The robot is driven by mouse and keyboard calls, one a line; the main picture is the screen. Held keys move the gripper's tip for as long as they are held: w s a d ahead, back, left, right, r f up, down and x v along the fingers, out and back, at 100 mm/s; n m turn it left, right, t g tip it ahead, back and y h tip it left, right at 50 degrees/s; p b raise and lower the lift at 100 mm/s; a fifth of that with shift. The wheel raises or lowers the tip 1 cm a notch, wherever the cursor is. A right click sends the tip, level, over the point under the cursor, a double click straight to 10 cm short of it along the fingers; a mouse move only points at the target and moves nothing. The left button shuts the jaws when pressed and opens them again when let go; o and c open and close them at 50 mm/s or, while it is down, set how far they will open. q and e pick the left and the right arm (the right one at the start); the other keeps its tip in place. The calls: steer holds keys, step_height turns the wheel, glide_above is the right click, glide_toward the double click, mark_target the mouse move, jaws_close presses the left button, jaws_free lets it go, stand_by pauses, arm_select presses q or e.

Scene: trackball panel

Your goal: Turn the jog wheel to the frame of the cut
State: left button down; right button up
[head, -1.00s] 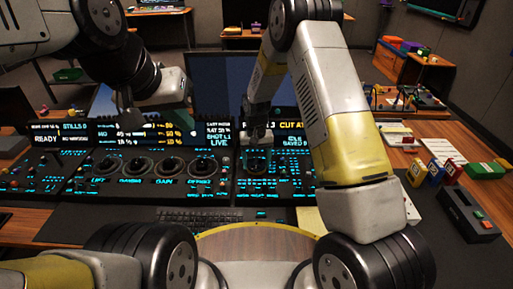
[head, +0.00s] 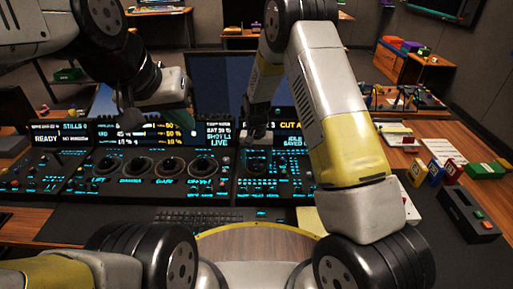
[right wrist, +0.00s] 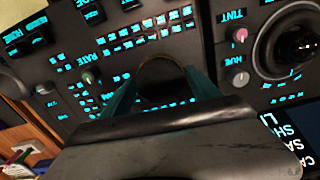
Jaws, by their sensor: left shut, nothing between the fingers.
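The jog wheel (head: 257,164) is a dark round knob on the right-hand panel. My right gripper (head: 257,150) is over it, pointing down. In the right wrist view, its two teal fingers (right wrist: 160,85) lie on either side of the dark wheel (right wrist: 162,78), close to its rim. I cannot tell whether they press on it. The gripper body hides the near part of the wheel. My left gripper (head: 127,118) is shut and empty, above the left part of the console. The small screen (head: 291,132) behind the wheel is partly hidden by my right arm; "CUT A" shows.
Several trackballs (head: 145,167) sit in the middle panel (head: 230,187). Small knobs and lit keys surround the wheel. A keyboard (head: 190,216) lies in front. A black box (head: 469,215) and coloured boxes (head: 440,170) stand at the right.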

steer(key=shift+o, duration=1.1)
steer(key=shift+r, duration=3.9)
steer(key=shift+r, duration=0.1)
step_height(320, 180, up, 11)
steer(key=t+y, duration=0.1)
glide_above(257, 164)
steer(key=s+d, duration=0.3)
steer(key=d, duration=0.1)
steer(key=s+d+r+t+y, duration=0.1)
steer(key=s+d+r, duration=0.15)
steer(key=r, duration=0.25)
steer(key=s+d+r+t, duration=0.1)
steer(key=s+d+r, duration=0.1)
steer(key=s+r, duration=0.2)
steer(key=s+d+r+t, duration=0.1)
steer(key=s+d+r, duration=0.1)
steer(key=s, duration=0.6)
steer(key=s+d+r+n+t, duration=0.1)
steer(key=s+d+r+t, duration=0.1)
steer(key=s, duration=0.6)
step_height(257, 164, up, 3)
steer(key=shift+s+d+f, duration=0.2)
steer(key=shift+s+d, duration=0.05)
steer(key=shift+d, duration=0.55)
